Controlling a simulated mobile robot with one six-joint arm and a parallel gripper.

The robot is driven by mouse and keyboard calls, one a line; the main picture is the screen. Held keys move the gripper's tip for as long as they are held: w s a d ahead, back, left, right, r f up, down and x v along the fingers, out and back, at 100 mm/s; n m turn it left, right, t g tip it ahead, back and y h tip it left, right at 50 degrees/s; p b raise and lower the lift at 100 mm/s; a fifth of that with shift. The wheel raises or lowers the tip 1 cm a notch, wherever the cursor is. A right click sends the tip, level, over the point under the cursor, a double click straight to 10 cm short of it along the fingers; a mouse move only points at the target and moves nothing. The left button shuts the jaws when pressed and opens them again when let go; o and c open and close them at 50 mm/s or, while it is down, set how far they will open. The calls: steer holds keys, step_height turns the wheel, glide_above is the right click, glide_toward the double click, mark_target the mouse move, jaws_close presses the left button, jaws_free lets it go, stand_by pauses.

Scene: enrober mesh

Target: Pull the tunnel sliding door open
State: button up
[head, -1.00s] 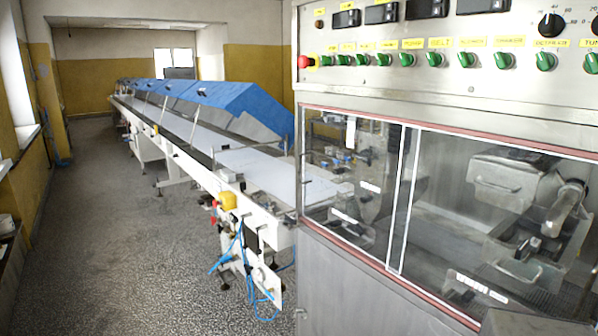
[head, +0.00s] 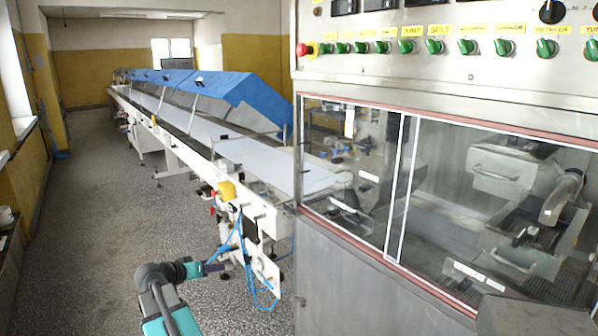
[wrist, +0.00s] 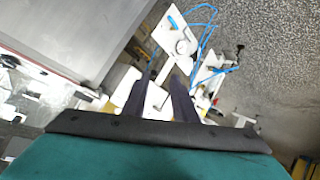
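Two framed glass sliding panes close the front of the steel machine at the right: a left pane (head: 345,150) and a wider right pane (head: 450,215). They meet at white upright strips, and no open gap shows between them. I cannot tell which pane is the tunnel door. My gripper (head: 216,268) is low in the head view, left of the machine and apart from the panes. In the wrist view my gripper (wrist: 162,82) has two dark fingers with a gap between them and nothing held. The panes cannot be made out clearly in the wrist view.
A long conveyor (head: 225,150) with blue covers (head: 200,90) runs away to the left of the machine. A yellow part (head: 226,190) and blue hoses (head: 240,245) hang at its near end. A control panel (head: 440,60) sits above the panes. Speckled floor (head: 90,220) is free at left.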

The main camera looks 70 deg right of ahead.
steer(key=s+d+r+m+g+h, duration=0.1)
steer(key=s+d+r+m+h, duration=0.2)
steer(key=r, duration=0.5)
steer(key=s+d+r+m+g, duration=0.1)
steer(key=s+d+r, duration=0.4)
steer(key=r, duration=0.4)
steer(key=m+g+h, duration=0.2)
steer(key=m+g, duration=0.1)
steer(key=m, duration=0.1)
glide_toward(298, 159)
steer(key=v, duration=0.3)
steer(key=shift+w+a, duration=0.1)
steer(key=shift+a, duration=0.05)
steer(key=p+x, duration=0.3)
steer(key=x, duration=1.1)
steer(key=shift+f, duration=0.1)
steer(key=shift+a, duration=0.1)
jaws_close()
